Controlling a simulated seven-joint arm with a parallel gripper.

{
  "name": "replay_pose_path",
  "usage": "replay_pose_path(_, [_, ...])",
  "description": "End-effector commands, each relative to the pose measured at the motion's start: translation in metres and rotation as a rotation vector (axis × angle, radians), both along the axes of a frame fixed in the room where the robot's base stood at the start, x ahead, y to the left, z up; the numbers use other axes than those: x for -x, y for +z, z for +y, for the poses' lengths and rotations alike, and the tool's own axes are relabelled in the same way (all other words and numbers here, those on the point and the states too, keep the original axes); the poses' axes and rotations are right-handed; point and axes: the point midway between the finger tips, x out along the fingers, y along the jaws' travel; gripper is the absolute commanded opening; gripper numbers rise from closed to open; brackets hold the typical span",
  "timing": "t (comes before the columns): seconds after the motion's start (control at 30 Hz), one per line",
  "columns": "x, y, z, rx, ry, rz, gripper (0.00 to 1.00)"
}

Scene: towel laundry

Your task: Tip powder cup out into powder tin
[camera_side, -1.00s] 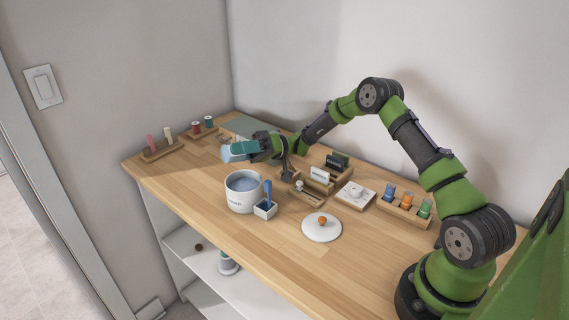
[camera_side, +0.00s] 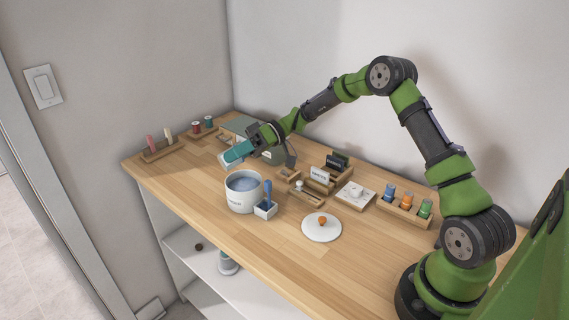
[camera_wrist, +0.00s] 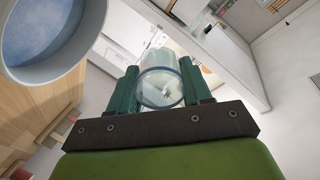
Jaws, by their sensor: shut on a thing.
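The powder tin (camera_side: 242,201) is a white round pot, open at the top, with bluish powder inside. It stands upright on the wooden counter, and its rim shows at the upper left of the wrist view (camera_wrist: 62,72). My gripper (camera_side: 238,152) is shut on the powder cup (camera_wrist: 160,85), a clear, pale cup between the green fingers. In the side view the gripper is above and just behind the tin, tilted down to the left. The cup is apart from the tin. Whether powder is in the cup I cannot tell.
A small white holder with a blue scoop (camera_side: 266,208) stands against the tin's right side. A white lid with an orange knob (camera_side: 322,227) lies to the right. Wooden racks (camera_side: 405,208) line the back right. The counter's front left is clear.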

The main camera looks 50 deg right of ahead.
Motion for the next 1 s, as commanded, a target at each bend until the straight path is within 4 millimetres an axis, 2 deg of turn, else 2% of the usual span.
replay_pose_path(0.03, [-0.001,0.002,0.006,0.1,0.007,0.016,0.19])
replay_pose_path(0.2, [-0.001,-0.007,0.007,0.429,0.008,0.101,0.19])
replay_pose_path(0.5, [-0.002,-0.022,0.008,0.904,0.005,0.23,0.19])
replay_pose_path(0.8, [-0.002,-0.033,0.007,1.221,0.002,0.324,0.19])
replay_pose_path(1.0, [-0.001,-0.035,0.005,1.301,-0.001,0.349,0.19])
